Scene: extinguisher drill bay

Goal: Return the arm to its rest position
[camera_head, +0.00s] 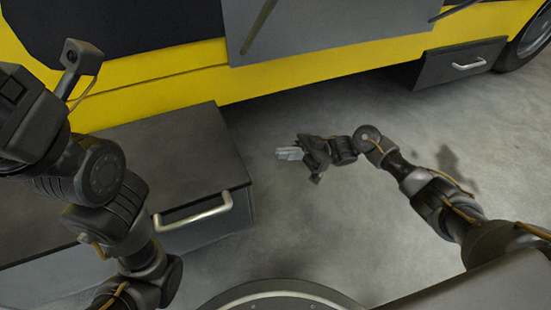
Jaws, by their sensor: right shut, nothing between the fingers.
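My right gripper (290,154) is near the middle of the head view, at the end of my right arm, which comes in from the lower right. It is shut and empty, pointing left over the grey floor. It looks apart from the open drawer to its left. My left arm stands folded at the left side. An end part of it leaves the picture at the left edge, and I cannot make out its fingers.
A dark grey drawer (170,160) with a metal handle (193,214) juts out at the left. A yellow vehicle (290,79) crosses the back. A smaller compartment (458,64) and a wheel (533,40) are at the upper right. The floor (330,220) around my right gripper is clear.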

